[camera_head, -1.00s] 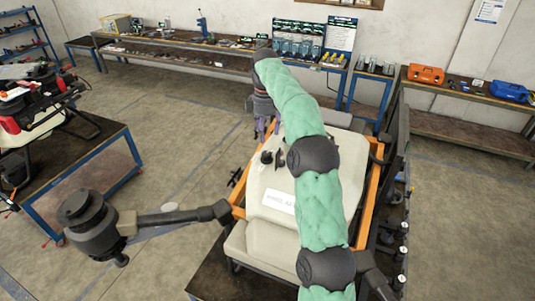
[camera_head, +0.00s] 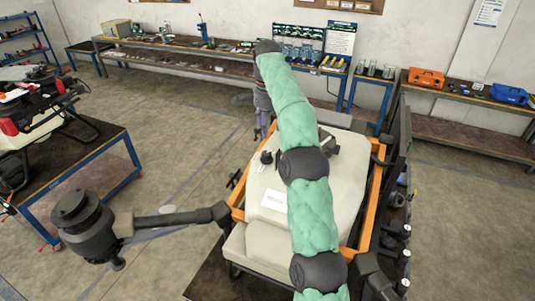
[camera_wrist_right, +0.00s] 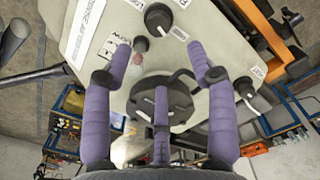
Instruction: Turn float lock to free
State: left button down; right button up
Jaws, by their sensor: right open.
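The spray drone's cream tank (camera_head: 262,180) sits in an orange frame. My right gripper (camera_head: 262,128), with purple fingers, is at the tank's far end, partly hidden by my arm. In the right wrist view my right gripper (camera_wrist_right: 160,62) is open and empty, its fingers spread over the tank top (camera_wrist_right: 205,25). A black knob (camera_wrist_right: 158,17) is beyond the fingertips, with a smaller dark knob (camera_wrist_right: 140,43) between them. A round black cap (camera_wrist_right: 178,98) lies behind the middle finger. Another knob (camera_wrist_right: 245,87) is at right. I cannot tell which is the float lock; labels are too small.
A drone arm with a motor (camera_head: 85,225) sticks out at the left. A second drone stands on a blue-framed table (camera_head: 95,170). Back benches hold an orange case (camera_head: 426,78) and a blue case (camera_head: 508,93). The floor between is clear.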

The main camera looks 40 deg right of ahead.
aim_at(267, 152)
notch_tip(267, 152, down, 10)
jog(key=m+b, duration=0.2)
jog(key=b, duration=0.1)
jog(key=shift+r, duration=0.25)
jog(key=shift+f, duration=0.6)
jog(key=shift+a, duration=0.1)
jog(key=c, duration=1.1)
jog(key=shift+c, duration=0.2)
